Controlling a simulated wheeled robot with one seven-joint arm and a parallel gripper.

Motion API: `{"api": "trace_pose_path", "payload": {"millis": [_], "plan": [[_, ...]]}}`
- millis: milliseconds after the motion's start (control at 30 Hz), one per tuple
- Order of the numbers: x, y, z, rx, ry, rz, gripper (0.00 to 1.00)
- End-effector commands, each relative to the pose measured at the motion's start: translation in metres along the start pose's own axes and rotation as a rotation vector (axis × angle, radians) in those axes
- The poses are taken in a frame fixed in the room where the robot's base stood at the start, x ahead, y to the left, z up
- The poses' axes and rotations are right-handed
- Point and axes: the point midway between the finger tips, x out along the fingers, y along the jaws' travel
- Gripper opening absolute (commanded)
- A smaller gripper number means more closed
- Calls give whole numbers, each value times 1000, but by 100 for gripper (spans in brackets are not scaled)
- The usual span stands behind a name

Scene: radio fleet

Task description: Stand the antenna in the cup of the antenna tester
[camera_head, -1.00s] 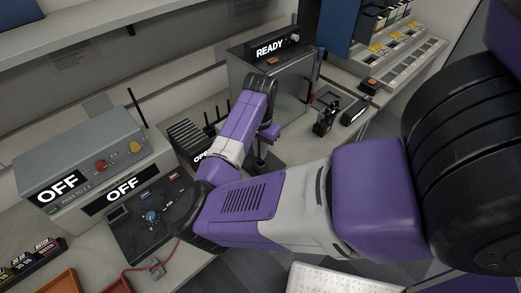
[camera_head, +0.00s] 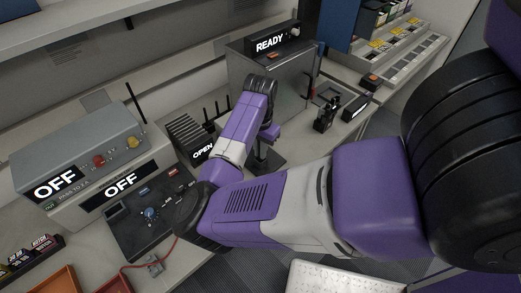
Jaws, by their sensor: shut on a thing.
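My gripper (camera_head: 266,140) is at the end of my purple wrist, pointing down over the bench in front of the grey READY cabinet. It is shut on a dark, thin upright piece that I take for the antenna (camera_head: 261,151); my wrist hides much of it. A dark flat base (camera_head: 268,162) lies right below; I cannot tell whether the two touch. A black finned box showing OPEN (camera_head: 203,151), which looks like the antenna tester, stands just left of my forearm. I cannot make out its cup.
Several black antennas (camera_head: 217,112) stand behind the finned box. The grey READY cabinet (camera_head: 270,75) is close behind my wrist. A grey unit showing OFF (camera_head: 95,150) and a dark control panel (camera_head: 150,212) are on the left. Small black devices (camera_head: 327,112) stand on the right.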

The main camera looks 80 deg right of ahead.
Motion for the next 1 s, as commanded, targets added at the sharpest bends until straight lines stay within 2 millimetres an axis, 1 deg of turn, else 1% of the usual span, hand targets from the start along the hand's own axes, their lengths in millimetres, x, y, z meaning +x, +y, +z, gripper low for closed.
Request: {"api": "trace_pose_path", "payload": {"millis": [467,500,567,600,633,900,1000], "plan": [[12,0,0,0,0,0,0],[12,0,0,0,0,0,12],[11,0,0,0,0,0,24],[11,0,0,0,0,0,31],[11,0,0,0,0,0,35],[11,0,0,0,0,0,35],[7,0,0,0,0,0,35]]}}
